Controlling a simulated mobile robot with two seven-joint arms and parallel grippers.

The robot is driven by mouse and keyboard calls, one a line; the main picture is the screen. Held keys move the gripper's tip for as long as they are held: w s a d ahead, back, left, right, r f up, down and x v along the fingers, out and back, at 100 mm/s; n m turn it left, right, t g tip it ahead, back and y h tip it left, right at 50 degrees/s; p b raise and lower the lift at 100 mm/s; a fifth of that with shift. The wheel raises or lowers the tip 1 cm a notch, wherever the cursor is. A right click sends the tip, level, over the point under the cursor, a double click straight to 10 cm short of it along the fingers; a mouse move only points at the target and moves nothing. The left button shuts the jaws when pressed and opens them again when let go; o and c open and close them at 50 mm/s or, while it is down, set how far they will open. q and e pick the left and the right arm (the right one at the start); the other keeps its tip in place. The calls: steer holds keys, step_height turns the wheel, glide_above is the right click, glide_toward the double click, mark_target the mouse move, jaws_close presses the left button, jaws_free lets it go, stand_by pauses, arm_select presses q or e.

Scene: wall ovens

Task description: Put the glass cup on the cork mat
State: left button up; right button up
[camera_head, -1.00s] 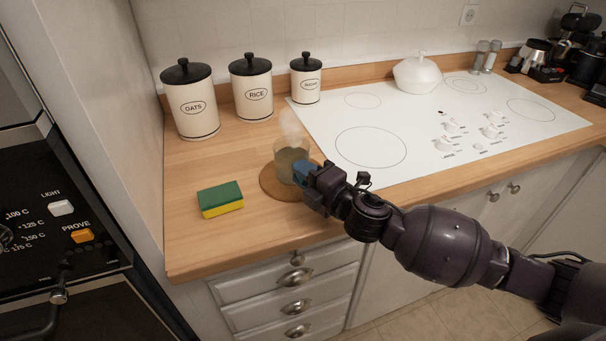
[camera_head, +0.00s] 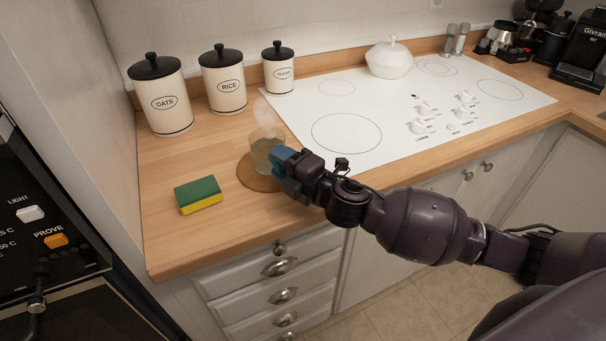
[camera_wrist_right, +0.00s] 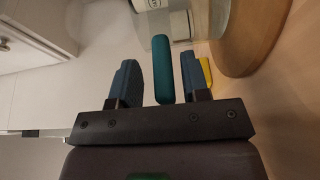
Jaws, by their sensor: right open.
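The glass cup (camera_head: 262,155), clear and hard to make out, stands upright on the round cork mat (camera_head: 249,182) on the wooden counter. My right gripper (camera_head: 279,160) is at the cup's right side, its blue fingers overlapping the cup's edge in the head view. The mat's curved edge (camera_wrist_right: 257,35) shows at the upper right there. Whether the fingers touch the glass cannot be told. My left gripper is not in view.
A green and yellow sponge (camera_head: 198,195) lies left of the mat; it also shows behind the fingers in the wrist view (camera_wrist_right: 163,70). Canisters (camera_head: 158,98) stand at the back. A white cooktop (camera_head: 400,110) lies to the right.

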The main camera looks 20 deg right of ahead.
steer(key=v, duration=1.1)
steer(key=shift+s, duration=0.3)
steer(key=shift+d, duration=0.1)
steer(key=s+d+f+m+g+h, duration=0.2)
steer(key=s+d+f+m+h, duration=0.3)
steer(key=m+h, duration=0.45)
steer(key=s+f+m+g+y, duration=0.1)
steer(key=s+f+m+g, duration=0.5)
steer(key=s, duration=0.4)
steer(key=s+f+m+g, duration=0.5)
steer(key=s+m+g, duration=0.15)
steer(key=s, duration=0.25)
steer(key=w+f+t, duration=0.7)
steer(key=f+t, duration=0.2)
steer(key=shift+w+d+y, duration=0.2)
steer(key=shift+w+y, duration=0.1)
steer(key=shift+y, duration=0.15)
